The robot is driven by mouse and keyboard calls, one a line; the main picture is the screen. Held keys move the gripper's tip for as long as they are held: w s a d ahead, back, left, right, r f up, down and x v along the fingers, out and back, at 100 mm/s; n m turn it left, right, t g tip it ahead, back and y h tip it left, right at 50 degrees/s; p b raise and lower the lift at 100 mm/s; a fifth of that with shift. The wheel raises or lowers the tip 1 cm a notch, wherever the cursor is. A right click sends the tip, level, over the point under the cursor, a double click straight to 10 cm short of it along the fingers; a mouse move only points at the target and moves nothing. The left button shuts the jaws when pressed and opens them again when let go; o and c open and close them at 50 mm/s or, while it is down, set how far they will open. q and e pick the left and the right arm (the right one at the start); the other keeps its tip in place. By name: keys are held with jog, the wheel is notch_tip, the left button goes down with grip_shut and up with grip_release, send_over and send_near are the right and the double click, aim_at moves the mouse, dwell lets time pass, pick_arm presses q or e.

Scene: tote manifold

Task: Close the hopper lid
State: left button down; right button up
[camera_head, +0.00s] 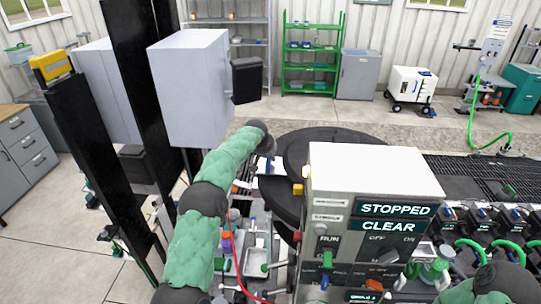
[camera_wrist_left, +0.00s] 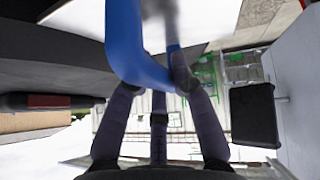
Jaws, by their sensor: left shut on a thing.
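My left gripper (camera_head: 266,146) reaches forward beside the large dark round hopper top (camera_head: 318,146), mostly hidden behind my own wrist in the head view. In the left wrist view, its dark fingers (camera_wrist_left: 165,100) are shut on a bent blue handle (camera_wrist_left: 138,55). The handle crosses in front of the fingertips and runs up out of the picture. I cannot tell for certain which dark round part is the lid, or how far it stands open. My right arm shows only at the bottom right; its gripper is not in view.
A grey control box (camera_head: 370,172) with STOPPED and CLEAR signs stands right of my left arm. A pale grey cabinet (camera_head: 190,90) and dark posts stand at left. A row of valves (camera_head: 490,225) with green hoses lies at right.

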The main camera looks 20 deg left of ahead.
pick_arm(q)
jog(key=c, duration=1)
grip_release()
jog(key=shift+f, duration=0.2)
jog(key=shift+c, duration=0.2)
jog(key=shift+a, duration=0.1)
jog(key=v, duration=1.2)
jog(key=shift+w, duration=0.15)
jog(key=shift+a+f, duration=0.1)
